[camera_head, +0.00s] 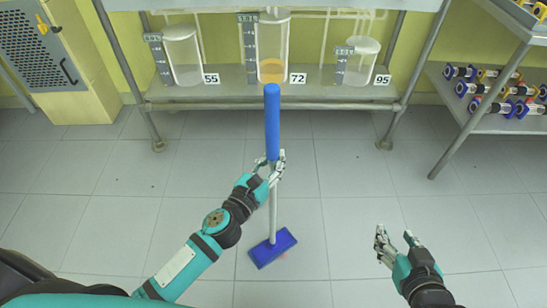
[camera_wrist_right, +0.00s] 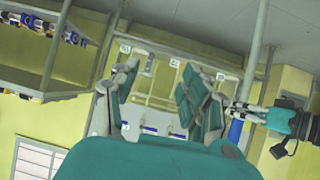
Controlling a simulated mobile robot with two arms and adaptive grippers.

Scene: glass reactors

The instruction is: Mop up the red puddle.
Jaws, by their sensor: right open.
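The mop has a blue grip (camera_head: 272,122), a thin grey shaft (camera_head: 273,212) and a flat blue head (camera_head: 272,248) on the tiled floor. It stands nearly upright. My left gripper (camera_head: 271,163) is shut on the mop's shaft, just below the blue grip. A faint pinkish trace of the red puddle (camera_head: 284,259) shows at the mop head's lower right edge; the head may hide more of it. My right gripper (camera_head: 396,242) is open and empty, to the right of the mop. In the right wrist view its fingers (camera_wrist_right: 158,105) are spread, with the blue grip (camera_wrist_right: 236,130) beyond.
A bench shelf (camera_head: 222,96) at the back carries glass vessels marked 55, 72 and 95; the middle one (camera_head: 272,70) holds orange liquid. A cabinet (camera_head: 66,55) stands at the left, a rack (camera_head: 485,120) at the right. The floor around the mop is clear.

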